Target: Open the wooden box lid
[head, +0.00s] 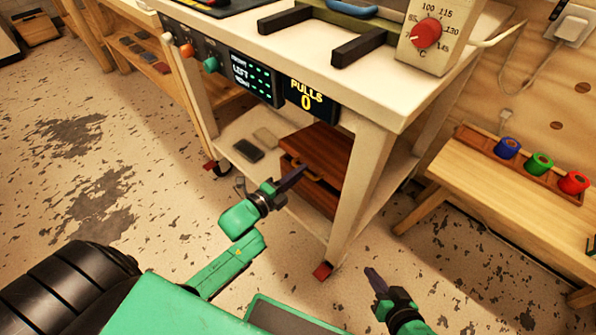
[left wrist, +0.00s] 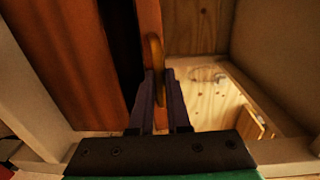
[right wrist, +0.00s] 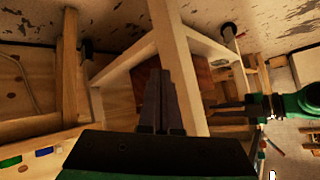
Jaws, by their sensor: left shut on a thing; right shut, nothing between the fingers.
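The reddish-brown wooden box (head: 316,192) sits on the lower shelf of the white workbench. Its lid (head: 322,148) is on top, and a dark gap shows between lid edge and box in the left wrist view. A brass handle (left wrist: 155,52) is on the lid's edge (left wrist: 147,25). My left gripper (head: 292,179) is shut at this edge, its purple fingers (left wrist: 164,88) on either side of it by the handle. My right gripper (head: 372,275) is shut and empty, in front of the bench's near leg. The box's far side is hidden.
The workbench top (head: 330,75) overhangs the box, and its near leg (head: 352,195) stands right of it. A grey block (head: 248,150) lies on the shelf left of the box. A wooden side bench (head: 500,195) with coloured rolls is at right. Floor is clear at left.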

